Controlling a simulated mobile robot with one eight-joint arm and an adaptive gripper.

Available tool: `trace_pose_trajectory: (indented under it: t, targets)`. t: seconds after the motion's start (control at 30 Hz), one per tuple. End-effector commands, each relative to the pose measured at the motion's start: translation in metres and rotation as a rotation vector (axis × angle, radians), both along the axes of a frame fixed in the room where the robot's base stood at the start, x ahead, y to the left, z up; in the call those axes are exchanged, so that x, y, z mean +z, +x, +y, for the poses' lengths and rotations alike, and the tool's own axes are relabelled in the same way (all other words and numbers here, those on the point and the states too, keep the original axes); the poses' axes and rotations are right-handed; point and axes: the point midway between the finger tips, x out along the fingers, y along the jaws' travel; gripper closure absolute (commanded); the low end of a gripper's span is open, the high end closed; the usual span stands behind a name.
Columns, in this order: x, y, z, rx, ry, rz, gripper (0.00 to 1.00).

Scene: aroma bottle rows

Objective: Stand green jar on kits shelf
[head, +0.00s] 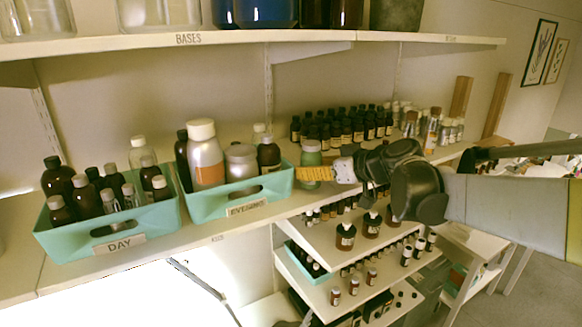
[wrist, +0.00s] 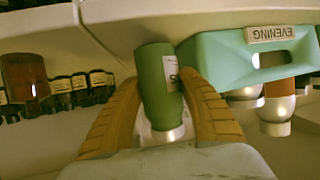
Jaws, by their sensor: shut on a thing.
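The green jar (head: 311,157) with a pale lid is upright just right of the teal EVENING bin (head: 282,186), over the long middle shelf (head: 190,245). My gripper (head: 314,174) reaches in from the right and is shut on the jar, its yellow fingers around the body. In the wrist view, which is upside down, the green jar (wrist: 155,80) with a white label sits between both fingers of my gripper (wrist: 158,85), close beside the teal bin (wrist: 215,55). Whether its base touches the shelf I cannot tell. The small tag on this shelf's edge is unreadable.
A teal DAY bin (head: 60,235) of bottles stands at left. Rows of dark bottles (head: 345,125) stand behind and right of the jar. The BASES shelf (head: 250,38) hangs above. Lower shelves (head: 320,250) hold more bottles. A bare strip runs along the middle shelf's front.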

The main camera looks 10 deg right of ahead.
Motion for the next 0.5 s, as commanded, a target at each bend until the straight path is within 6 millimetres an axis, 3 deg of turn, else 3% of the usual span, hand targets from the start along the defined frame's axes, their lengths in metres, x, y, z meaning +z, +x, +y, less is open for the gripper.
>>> trace_pose_trajectory:
  t: [0.47,0.5]
  targets:
    - [-0.0134,-0.0001,-0.0005,0.0,0.0,0.0,0.93]
    - [-0.0128,-0.0001,-0.0004,0.0,0.0,0.0,0.46]
